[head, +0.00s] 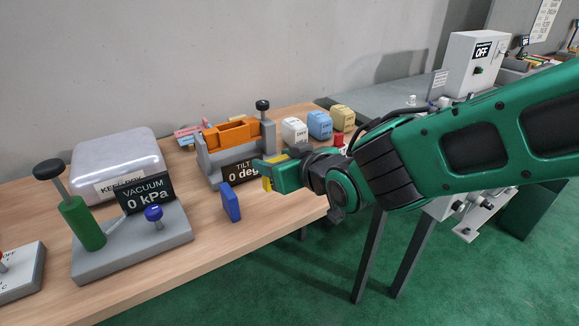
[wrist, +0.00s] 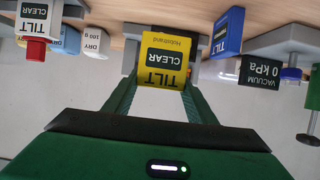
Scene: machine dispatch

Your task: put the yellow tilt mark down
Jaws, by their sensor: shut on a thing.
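The yellow tilt mark (wrist: 164,62) is a small yellow block reading "TILT CLEAR", upside down in the wrist view. My gripper (wrist: 162,85) is shut on it, with a green finger on each side. In the head view my gripper (head: 270,174) is in front of the tilt display, and only a sliver of the yellow mark (head: 267,184) shows. The tilt stand (head: 211,170) holds an orange piece (head: 232,132), and its display (head: 240,172) reads "TILT 0 deg", partly covered by my gripper. I cannot tell whether the mark touches the table.
A blue mark (head: 231,203) stands on the wooden table (head: 200,245), left of my gripper. The vacuum unit (head: 120,250) with a green cylinder is further left. White, blue and yellow weights (head: 319,125) stand behind my gripper. Bare table lies in front of the blue mark.

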